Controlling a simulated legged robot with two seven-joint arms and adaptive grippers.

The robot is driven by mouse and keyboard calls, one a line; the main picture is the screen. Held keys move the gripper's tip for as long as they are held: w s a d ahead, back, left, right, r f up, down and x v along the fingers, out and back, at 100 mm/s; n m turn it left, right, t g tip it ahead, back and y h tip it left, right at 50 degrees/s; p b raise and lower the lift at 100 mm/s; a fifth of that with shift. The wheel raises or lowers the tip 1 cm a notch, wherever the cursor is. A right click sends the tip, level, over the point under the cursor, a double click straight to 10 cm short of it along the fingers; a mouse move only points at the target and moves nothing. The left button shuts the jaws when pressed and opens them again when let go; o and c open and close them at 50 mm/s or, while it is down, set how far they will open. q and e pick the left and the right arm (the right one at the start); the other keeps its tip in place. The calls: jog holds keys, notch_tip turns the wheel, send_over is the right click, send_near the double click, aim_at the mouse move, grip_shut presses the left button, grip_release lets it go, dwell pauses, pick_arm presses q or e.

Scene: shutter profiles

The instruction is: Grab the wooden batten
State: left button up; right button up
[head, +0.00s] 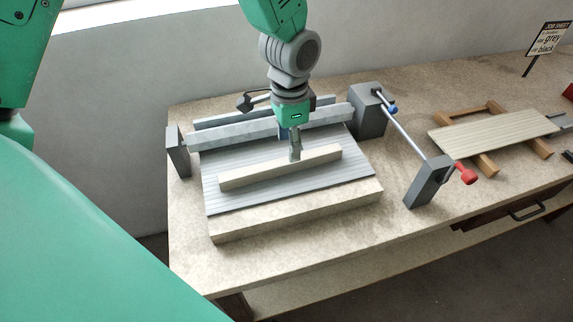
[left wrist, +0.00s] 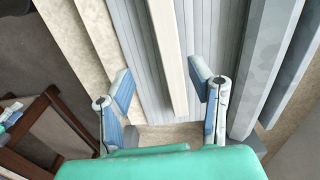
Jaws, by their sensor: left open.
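The wooden batten (head: 255,173) is a pale, straight bar lying lengthwise on a grey ribbed panel (head: 235,195). My left gripper (head: 295,156) points down over the batten, right of its middle, and hides a little of it. In the left wrist view the batten (left wrist: 172,60) runs between the two spread fingers of the left gripper (left wrist: 163,76), with clear gaps on both sides. The gripper is open and holds nothing. I cannot tell how far the fingertips are above the panel. My right gripper is not in view.
Grey metal rails (head: 235,133) lie behind. A grey clamp block (head: 368,112) and a rod with a red knob (head: 465,173) stand right. A slatted panel (head: 490,132) rests on wooden supports further right.

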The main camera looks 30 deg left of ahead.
aim_at(281, 162)
pick_arm(q)
jog(key=shift+a+f, duration=0.1)
jog(key=shift+f, duration=0.6)
jog(key=shift+a+f, duration=0.25)
jog(key=f, duration=0.1)
jog(key=a+f, duration=0.1)
jog(key=f, duration=0.3)
jog(key=shift+a+f+p, duration=0.1)
jog(key=shift+a+p, duration=0.25)
jog(key=shift+d+f, duration=0.15)
jog(key=shift+d, duration=0.5)
jog(key=shift+c, duration=1.2)
jog(key=shift+s, duration=0.1)
jog(key=c, duration=0.7)
jog(key=shift+a, duration=0.5)
grip_shut()
